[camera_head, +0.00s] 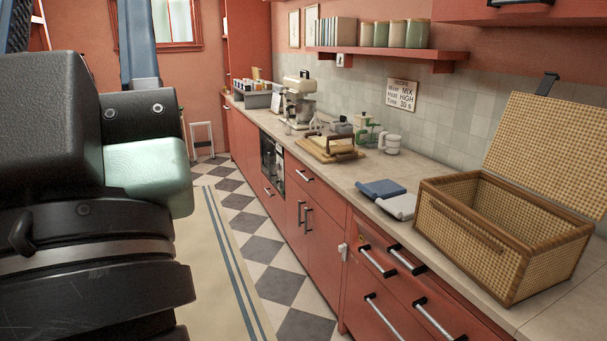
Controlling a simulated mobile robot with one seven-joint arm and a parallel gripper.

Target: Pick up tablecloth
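Two folded cloths lie on the counter, left of the wicker basket. One is blue (382,189). The other is pale grey-white (398,206), in front of the blue one and close to the counter's front edge. The frame does not show which of them is the tablecloth. Dark parts of my own arm, with a pale green block, fill the left side very close to the camera. No pair of fingertips can be made out there, so the opening of my gripper cannot be read. Nothing of mine touches the cloths.
The open wicker basket (470,235) stands right of the cloths, its lid raised behind. A wooden board (322,152) with food, a white mug (389,143) and a mixer (299,98) stand farther back. A shelf (395,53) hangs above. Red drawers (385,285) front the counter (345,172).

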